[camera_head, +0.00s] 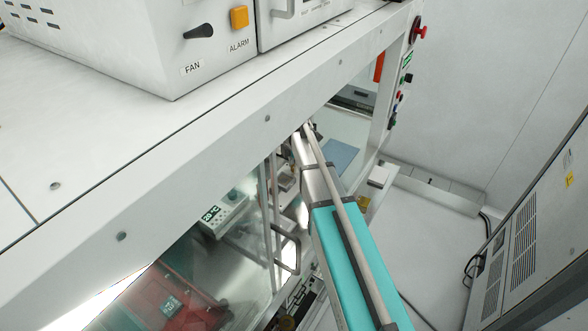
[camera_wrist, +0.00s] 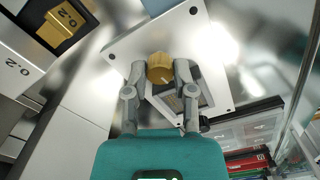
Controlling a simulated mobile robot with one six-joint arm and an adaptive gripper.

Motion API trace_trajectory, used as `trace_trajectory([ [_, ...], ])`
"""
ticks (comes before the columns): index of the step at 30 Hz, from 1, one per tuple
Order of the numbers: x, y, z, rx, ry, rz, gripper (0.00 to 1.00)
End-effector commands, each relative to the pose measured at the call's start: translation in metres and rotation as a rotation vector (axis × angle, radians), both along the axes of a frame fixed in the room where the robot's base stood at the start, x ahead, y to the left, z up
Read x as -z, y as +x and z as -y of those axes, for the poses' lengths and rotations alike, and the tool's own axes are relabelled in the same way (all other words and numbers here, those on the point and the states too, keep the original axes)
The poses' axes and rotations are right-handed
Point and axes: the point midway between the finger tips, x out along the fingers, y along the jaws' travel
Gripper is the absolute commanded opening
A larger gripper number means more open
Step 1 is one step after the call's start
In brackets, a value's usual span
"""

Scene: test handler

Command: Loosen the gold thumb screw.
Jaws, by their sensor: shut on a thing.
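The gold thumb screw (camera_wrist: 160,68) shows in the wrist view, a ribbed knob standing on a light metal plate (camera_wrist: 130,44). My gripper (camera_wrist: 160,74) has its two grey fingers on either side of the knob, shut on it. The lower part of the screw and its thread are hidden. In the head view my arm reaches into the opening of the machine, and the gripper and the screw cannot be made out there.
A gold block marked 0.2 (camera_wrist: 62,26) sits at the wrist view's upper left. Red and dark items (camera_wrist: 250,160) lie at its lower right. In the head view, a glass door with a handle (camera_head: 288,252) stands left of my arm, and the white machine frame (camera_head: 215,135) runs above.

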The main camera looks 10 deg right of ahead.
Motion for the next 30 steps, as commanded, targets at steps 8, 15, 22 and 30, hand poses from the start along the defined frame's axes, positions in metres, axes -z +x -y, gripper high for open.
trace_trajectory([
  [8,0.0000,0.0002,0.0003,-0.110,0.000,0.000,0.07],
  [15,0.0000,0.0002,0.0002,-0.110,0.000,0.000,0.07],
  [22,0.0000,0.0002,-0.0001,-0.178,0.000,0.001,0.07],
  [30,0.0000,0.0002,-0.0003,-0.354,0.000,0.001,0.07],
])
